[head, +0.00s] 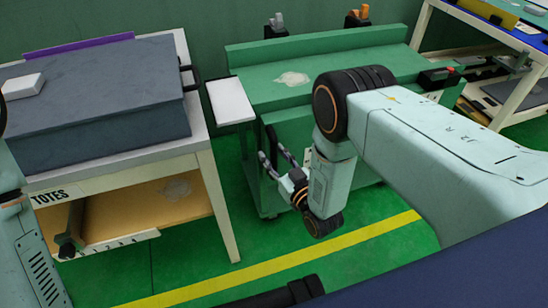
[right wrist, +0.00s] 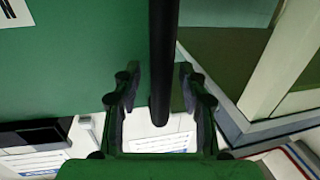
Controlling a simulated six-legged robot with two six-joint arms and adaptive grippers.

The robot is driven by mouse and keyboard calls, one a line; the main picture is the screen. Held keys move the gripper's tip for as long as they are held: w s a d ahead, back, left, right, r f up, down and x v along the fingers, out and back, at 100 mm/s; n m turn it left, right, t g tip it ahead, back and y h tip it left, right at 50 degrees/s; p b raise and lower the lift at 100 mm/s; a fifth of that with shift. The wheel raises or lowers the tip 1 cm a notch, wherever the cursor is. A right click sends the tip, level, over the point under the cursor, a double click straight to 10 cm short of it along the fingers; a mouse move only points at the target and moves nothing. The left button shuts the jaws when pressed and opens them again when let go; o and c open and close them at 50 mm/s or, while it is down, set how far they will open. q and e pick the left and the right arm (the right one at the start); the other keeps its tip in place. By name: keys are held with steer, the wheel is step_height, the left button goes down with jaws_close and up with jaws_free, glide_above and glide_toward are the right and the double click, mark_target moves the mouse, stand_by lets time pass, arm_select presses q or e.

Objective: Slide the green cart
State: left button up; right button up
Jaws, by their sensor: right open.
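The green cart (head: 345,64) stands in the middle of the head view, with a flat top and a raised back edge. My right gripper (head: 274,158) is at the cart's near left side, below the top. In the right wrist view my right gripper (right wrist: 160,80) is open, with a finger on each side of an upright black bar (right wrist: 163,45). The bar is between the fingers, and they are not closed on it. A green panel (right wrist: 70,60) fills the left of that view. Part of my left arm shows at the lower left; its gripper is out of view.
A white table (head: 222,195) marked TOTES stands on the left, with a grey tote (head: 95,105) on it. A white pad (head: 230,101) sits between table and cart. Shelving (head: 515,100) stands at the right. A yellow line (head: 290,260) crosses the green floor.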

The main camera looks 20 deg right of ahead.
steer(key=shift+c, duration=0.5)
jaws_close()
steer(key=shift+f, duration=0.1)
